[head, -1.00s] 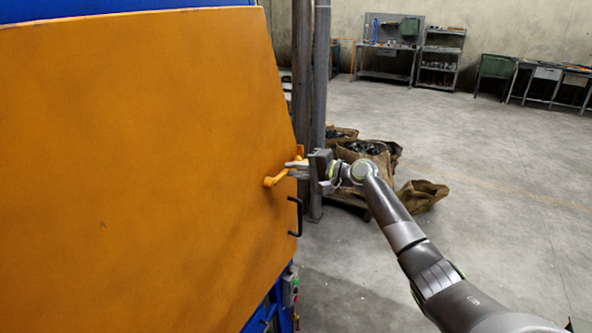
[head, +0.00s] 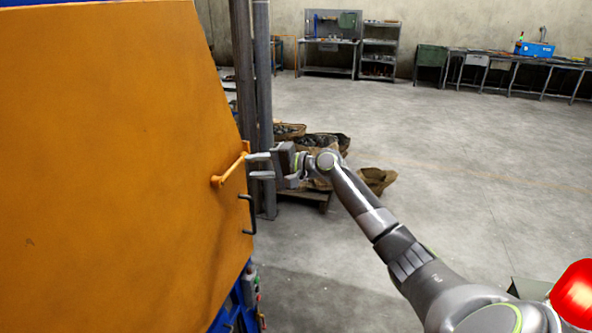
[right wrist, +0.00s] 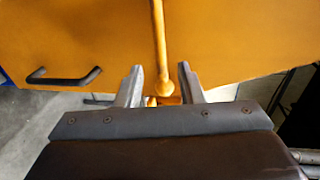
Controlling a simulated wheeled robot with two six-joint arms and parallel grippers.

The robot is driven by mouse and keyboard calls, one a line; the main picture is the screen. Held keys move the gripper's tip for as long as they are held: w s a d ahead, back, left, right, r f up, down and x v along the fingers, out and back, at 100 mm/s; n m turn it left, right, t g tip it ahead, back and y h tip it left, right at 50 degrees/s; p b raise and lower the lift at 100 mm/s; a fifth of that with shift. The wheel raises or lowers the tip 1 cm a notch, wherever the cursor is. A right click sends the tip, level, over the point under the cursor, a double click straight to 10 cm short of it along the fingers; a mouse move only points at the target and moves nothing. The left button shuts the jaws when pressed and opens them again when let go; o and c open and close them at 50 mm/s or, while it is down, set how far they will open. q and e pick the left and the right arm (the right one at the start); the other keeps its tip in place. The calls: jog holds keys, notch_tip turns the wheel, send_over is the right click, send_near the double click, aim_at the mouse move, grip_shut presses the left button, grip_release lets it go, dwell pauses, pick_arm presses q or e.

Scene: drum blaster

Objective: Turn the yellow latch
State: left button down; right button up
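The yellow latch (head: 230,169) is a thin bar on the orange panel, close to its right edge. It slants up to the right in the head view. My right gripper (head: 249,166) is at the latch's upper right end, with its two fingers apart and pointing left at the panel. In the right wrist view the latch bar (right wrist: 160,45) runs down between the open fingers (right wrist: 160,78), with a visible gap on each side. The fingers do not appear closed on it. My left gripper is not in view.
The orange panel (head: 110,140) fills the left. A black handle (head: 249,214) sticks out below the latch and shows in the right wrist view (right wrist: 65,77). Pillars (head: 263,100) and sacks (head: 325,143) stand behind my gripper. A red rounded thing (head: 578,292) is at lower right. Open floor lies right.

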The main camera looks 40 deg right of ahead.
jog(key=b+v, duration=0.4)
jog(key=v, duration=0.9)
jog(key=shift+w, duration=0.1)
